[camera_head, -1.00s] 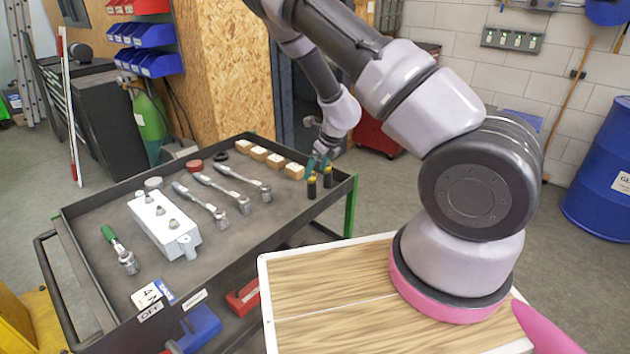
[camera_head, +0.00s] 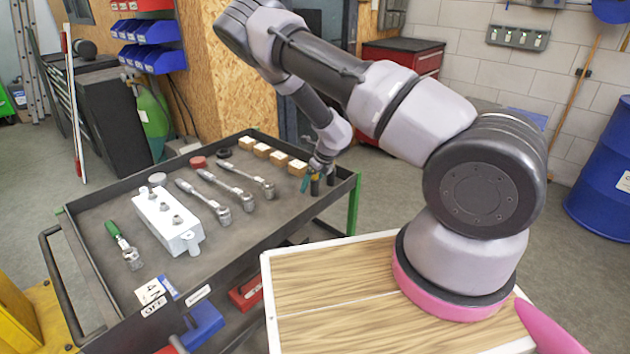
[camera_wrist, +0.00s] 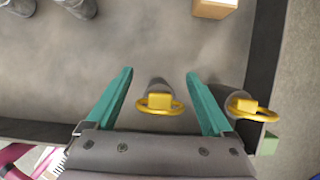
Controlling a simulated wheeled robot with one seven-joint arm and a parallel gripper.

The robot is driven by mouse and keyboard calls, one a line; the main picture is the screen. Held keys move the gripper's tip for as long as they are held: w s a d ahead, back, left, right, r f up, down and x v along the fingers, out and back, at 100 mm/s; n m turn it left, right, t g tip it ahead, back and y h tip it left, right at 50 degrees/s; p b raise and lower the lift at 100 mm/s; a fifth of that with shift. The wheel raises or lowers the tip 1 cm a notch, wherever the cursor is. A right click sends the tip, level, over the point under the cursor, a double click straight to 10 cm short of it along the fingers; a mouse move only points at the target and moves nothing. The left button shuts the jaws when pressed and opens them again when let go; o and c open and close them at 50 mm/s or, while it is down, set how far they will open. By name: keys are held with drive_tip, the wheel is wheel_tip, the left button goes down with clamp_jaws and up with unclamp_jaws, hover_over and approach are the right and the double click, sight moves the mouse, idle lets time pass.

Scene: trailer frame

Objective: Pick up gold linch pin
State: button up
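Two gold linch pins show in the wrist view, each a yellow head with a ring on a grey upright cylinder. One gold linch pin (camera_wrist: 158,103) lies between my two teal fingers, with a gap on both sides. The other gold linch pin (camera_wrist: 255,108) is just right of the right finger, near the tray wall. My gripper (camera_wrist: 160,76) is open and empty. In the head view my gripper (camera_head: 312,182) is low at the right corner of the cart, beside the dark cylinders (camera_head: 331,179); the gold heads are hidden there.
The black cart tray (camera_head: 95,275) has raised walls. Wooden blocks (camera_head: 279,158) line its back edge beside the cylinders. Ratchet-like tools (camera_head: 222,186), a white block with sockets (camera_head: 165,222) and a green-handled tool (camera_head: 122,245) lie further left. The tray's front right is clear.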

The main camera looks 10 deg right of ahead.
drive_tip(key=c, duration=1.2)
drive_tip(key=shift+c, duration=0.2)
drive_tip(key=shift+r, duration=5)
